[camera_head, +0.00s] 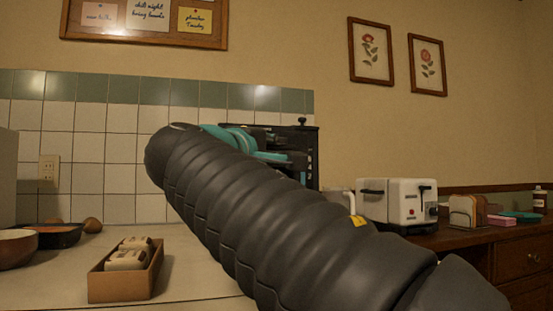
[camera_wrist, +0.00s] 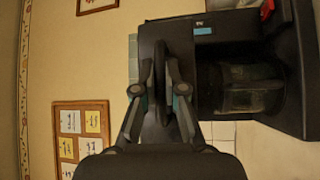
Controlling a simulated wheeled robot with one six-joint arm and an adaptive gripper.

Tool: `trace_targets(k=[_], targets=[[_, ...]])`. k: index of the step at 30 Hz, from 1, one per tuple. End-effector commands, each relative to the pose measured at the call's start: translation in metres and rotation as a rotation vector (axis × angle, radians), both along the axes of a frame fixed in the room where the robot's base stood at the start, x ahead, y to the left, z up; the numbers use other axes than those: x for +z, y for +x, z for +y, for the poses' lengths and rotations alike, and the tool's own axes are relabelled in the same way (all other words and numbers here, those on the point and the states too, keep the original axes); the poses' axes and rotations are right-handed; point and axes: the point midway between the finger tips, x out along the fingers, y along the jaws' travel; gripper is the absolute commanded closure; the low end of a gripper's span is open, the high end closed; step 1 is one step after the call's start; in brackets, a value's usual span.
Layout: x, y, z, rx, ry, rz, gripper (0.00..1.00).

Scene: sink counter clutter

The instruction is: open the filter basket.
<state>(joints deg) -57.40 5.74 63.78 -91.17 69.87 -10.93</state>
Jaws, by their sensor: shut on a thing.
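The black coffee maker (camera_head: 311,155) stands behind my arm in the head view, mostly hidden by it. In the wrist view, the coffee maker (camera_wrist: 222,48) appears turned on its side, with a glass carafe (camera_wrist: 250,92) at the right. A dark rounded part (camera_wrist: 160,55) at its left side, seemingly the filter basket, lies between my fingers. My gripper (camera_wrist: 161,80) is shut on this part. How far the basket stands out from the machine cannot be told. My gripper's fingertips are not clear in the head view.
A white toaster (camera_head: 398,202) stands right of the coffee maker. A wooden box (camera_head: 123,284) with light items sits on the counter at the front left. Bowls (camera_head: 14,248) stand farther left. A notice board (camera_wrist: 82,135) hangs on the wall.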

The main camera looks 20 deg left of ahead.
Motion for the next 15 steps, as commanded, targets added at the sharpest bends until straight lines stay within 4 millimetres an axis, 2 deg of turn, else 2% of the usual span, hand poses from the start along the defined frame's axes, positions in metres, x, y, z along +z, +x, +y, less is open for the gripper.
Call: trace_targets(k=[8, 9, 15], targets=[[-0.0002, 0.0002, 0.0005, 0.0, -0.001, 0.001, 1.0], [-0.0002, 0.0002, 0.0005, 0.0, -0.001, 0.001, 0.8], [0.0, 0.0003, 0.0, 0.0, -0.001, 0.001, 0.78]])
